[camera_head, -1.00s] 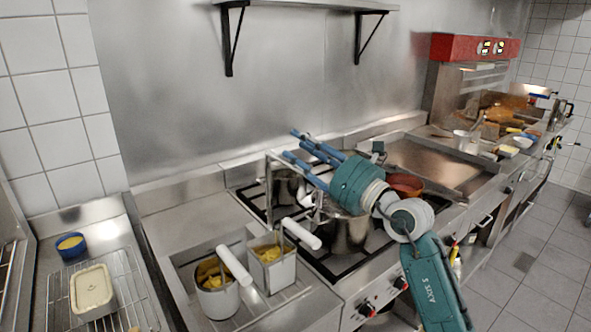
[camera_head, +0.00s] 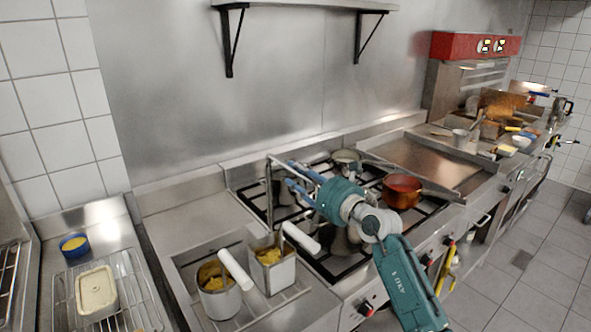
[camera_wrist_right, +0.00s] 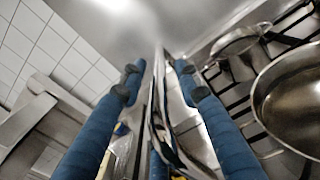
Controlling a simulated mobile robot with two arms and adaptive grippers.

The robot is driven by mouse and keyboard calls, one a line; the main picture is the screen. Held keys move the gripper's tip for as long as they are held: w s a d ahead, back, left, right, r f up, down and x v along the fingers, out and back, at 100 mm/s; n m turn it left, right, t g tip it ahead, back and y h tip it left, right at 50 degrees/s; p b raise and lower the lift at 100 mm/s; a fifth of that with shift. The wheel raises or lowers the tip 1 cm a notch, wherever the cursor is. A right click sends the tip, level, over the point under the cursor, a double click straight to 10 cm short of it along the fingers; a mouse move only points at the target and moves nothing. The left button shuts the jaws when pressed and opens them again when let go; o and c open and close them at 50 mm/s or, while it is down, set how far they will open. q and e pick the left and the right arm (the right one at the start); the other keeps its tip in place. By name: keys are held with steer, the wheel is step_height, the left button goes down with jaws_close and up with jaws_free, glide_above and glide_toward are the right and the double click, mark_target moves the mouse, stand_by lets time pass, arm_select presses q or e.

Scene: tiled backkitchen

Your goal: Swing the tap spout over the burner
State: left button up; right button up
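The tap (camera_head: 269,195) is a thin upright metal pipe at the left edge of the stove, with its top bending right towards my right gripper. My right gripper (camera_head: 291,173) has its blue fingers at the upper part of the tap. In the right wrist view its fingers (camera_wrist_right: 158,68) are apart, with thin metal between them that looks like the spout; I cannot tell whether they touch it. The spout's end is hidden. The burner grate (camera_head: 245,196) lies right of the tap, partly under my right arm. My left gripper is not in view.
A large pot (camera_wrist_right: 291,97) stands on the stove, mostly behind my right arm in the head view. A small pan (camera_head: 345,156) and a copper pan (camera_head: 403,190) stand behind and right. Two fry containers (camera_head: 218,298) (camera_head: 271,272) with white handles stand in front.

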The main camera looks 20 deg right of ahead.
steer(key=shift+w+a, duration=0.2)
steer(key=shift+w, duration=0.5)
jaws_close()
steer(key=shift+f, duration=0.1)
